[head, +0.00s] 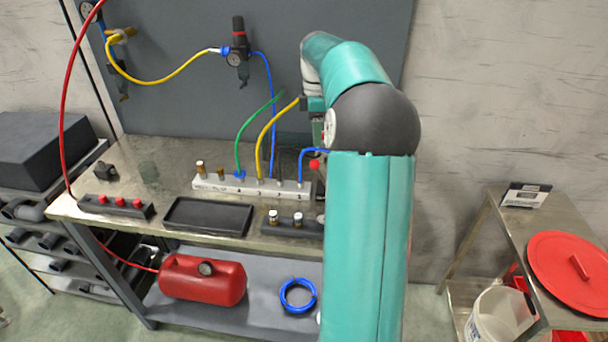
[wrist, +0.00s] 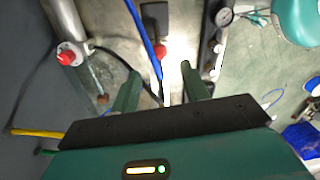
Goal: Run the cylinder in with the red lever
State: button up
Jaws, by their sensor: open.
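A red ball knob (head: 314,164), which looks like the lever's end, shows at the right end of the manifold in the head view, close to my arm. In the wrist view a red knob (wrist: 160,50) lies beyond and between the two green fingers of my gripper (wrist: 160,72). The fingers are open, with a gap on both sides of the knob. I cannot tell how near they are in depth. A grey metal tube (wrist: 62,18), perhaps the cylinder, stands at the left, with a red part (wrist: 67,56) at its end. My arm hides the gripper in the head view.
A pale manifold (head: 230,186) with green, yellow and blue hoses stands on the metal bench. A blue hose (wrist: 145,45) passes left of the knob. A black tray (head: 207,215) lies in front. A side table (head: 497,220) stands at the right.

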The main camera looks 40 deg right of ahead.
aim_at(317, 169)
jog(key=shift+w+d+f, duration=0.2)
jog(key=shift+d+f, duration=0.05)
jog(key=shift+s+a, duration=0.1)
jog(key=shift+s, duration=0.05)
jog(key=shift+s+f, duration=0.2)
jog(key=shift+f, duration=0.1)
jog(key=f, duration=1.3)
jog(key=shift+s+a, duration=0.25)
jog(key=shift+a, duration=0.05)
grip_shut()
